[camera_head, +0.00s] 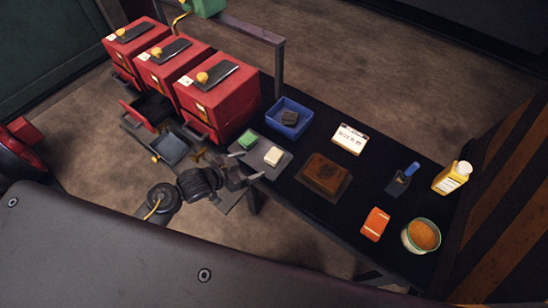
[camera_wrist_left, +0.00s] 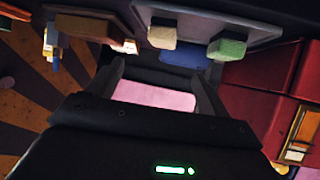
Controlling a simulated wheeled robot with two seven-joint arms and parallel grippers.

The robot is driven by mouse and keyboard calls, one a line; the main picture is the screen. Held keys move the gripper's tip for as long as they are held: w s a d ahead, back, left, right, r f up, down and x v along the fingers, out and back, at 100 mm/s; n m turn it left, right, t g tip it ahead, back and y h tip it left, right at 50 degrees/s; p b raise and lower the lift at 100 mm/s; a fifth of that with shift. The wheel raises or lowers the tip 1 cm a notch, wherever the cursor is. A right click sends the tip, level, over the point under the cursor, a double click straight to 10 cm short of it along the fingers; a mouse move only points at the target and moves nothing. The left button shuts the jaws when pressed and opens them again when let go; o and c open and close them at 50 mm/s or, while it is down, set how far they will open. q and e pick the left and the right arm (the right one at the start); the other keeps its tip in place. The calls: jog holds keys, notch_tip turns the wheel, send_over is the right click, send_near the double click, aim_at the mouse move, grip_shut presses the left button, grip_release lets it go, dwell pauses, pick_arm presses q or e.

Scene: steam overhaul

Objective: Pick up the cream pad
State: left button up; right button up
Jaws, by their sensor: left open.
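The cream pad (camera_head: 273,156) lies on a grey mat (camera_head: 286,166) at the left part of the black table, beside a green pad (camera_head: 248,139). In the left wrist view the cream pad (camera_wrist_left: 162,38) is beyond my fingertips, and the green pad (camera_wrist_left: 228,46) is to its right. My left gripper (camera_head: 246,169) is near the mat's front left edge, close to the cream pad but apart from it. In the left wrist view my left gripper (camera_wrist_left: 157,68) has its fingers spread with no pad between them. My right gripper is not in view.
A blue bin (camera_head: 302,128) with a dark block stands behind the mat. Red cabinets (camera_head: 218,98) stand to the left, one with an open drawer (camera_head: 138,112). A brown block (camera_head: 325,174), a white card (camera_head: 350,138), an orange pad (camera_head: 375,224) and a tub (camera_head: 421,235) are to the right.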

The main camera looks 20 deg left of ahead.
aim_at(272, 156)
pick_arm(q)
jog(key=shift+x, duration=5.45)
jog(key=shift+a+f, duration=0.1)
jog(key=shift+a, duration=0.05)
jog(key=c, duration=1.2)
